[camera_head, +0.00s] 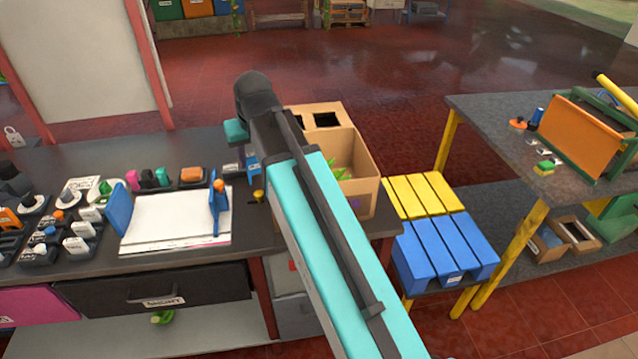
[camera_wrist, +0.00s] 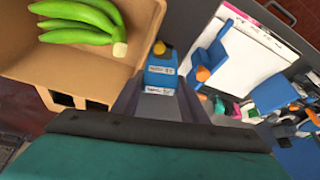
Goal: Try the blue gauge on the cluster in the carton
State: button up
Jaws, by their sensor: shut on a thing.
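My gripper (camera_wrist: 160,98) is shut on the blue gauge (camera_wrist: 161,74), a small blue block with white labels. In the head view the gauge (camera_head: 253,166) is just left of the carton, partly hidden by my arm; I cannot tell its height above the bench. The carton (camera_wrist: 124,52) is an open brown cardboard box on the bench; it also shows in the head view (camera_head: 364,158). The cluster (camera_wrist: 82,21), green bananas with a pale cut end, lies inside the carton. In the head view my arm covers most of it.
White sheets (camera_head: 166,219) with blue upright pieces (camera_head: 217,212) lie left of the carton. Labelled tools crowd the bench's left. A small yellow thing (camera_head: 258,196) is close to the gauge. Blue (camera_head: 446,249) and yellow (camera_head: 421,195) slatted platforms stand to the right.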

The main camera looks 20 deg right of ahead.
jog(key=shift+r+p, duration=2.6)
jog(key=shift+r, duration=1.15)
jog(key=shift+w, duration=0.1)
